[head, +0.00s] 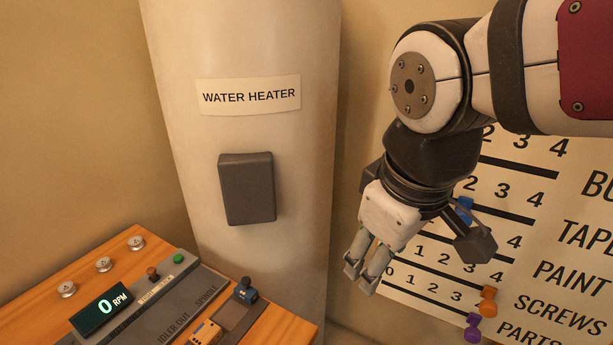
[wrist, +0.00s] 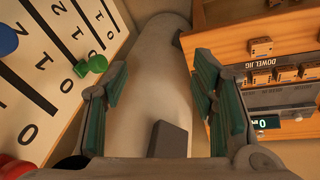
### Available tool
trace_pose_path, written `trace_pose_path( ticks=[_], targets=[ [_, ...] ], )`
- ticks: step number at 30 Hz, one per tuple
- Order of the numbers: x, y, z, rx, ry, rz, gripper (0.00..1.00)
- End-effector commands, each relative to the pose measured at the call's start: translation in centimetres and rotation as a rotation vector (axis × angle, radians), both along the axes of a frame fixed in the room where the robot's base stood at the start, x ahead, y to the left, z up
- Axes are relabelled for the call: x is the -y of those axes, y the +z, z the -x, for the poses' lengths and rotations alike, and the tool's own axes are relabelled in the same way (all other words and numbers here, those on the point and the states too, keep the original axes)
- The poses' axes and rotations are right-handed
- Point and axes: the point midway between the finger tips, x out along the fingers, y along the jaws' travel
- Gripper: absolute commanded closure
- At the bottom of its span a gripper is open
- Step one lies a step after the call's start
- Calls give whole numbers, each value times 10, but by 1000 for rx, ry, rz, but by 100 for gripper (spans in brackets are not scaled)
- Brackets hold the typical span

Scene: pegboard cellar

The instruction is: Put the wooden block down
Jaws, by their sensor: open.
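My gripper (head: 360,278) hangs fingers down in front of the wall, right of the water heater, in the head view. In the wrist view its two green-padded fingers (wrist: 160,80) stand apart with nothing between them. Small wooden blocks with dark dots show in the wrist view: one block (wrist: 261,46) sits on the upper wooden part of the bench, and several others stand in a row (wrist: 285,73) by the DOWEL JIG label. A wooden block (head: 206,331) also shows at the bottom edge of the head view. All are apart from my gripper. I cannot tell which one the task means.
The white water heater (head: 298,160) with a dark grey box (head: 247,188) stands in the middle. The bench (head: 70,262) with an RPM display (head: 101,309) is at lower left. A numbered board (head: 520,200) with coloured pegs is on the wall close behind my gripper.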

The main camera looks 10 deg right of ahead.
Motion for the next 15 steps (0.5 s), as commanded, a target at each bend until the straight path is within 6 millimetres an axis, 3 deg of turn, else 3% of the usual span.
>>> trace_pose_path(
  ticks=[3,6,15],
  targets=[
    [19,0,28,49,-233,-91,47],
    [27,-2,43,72,-365,-151,47],
    [31,-5,54,87,-465,-198,47]
  ],
)
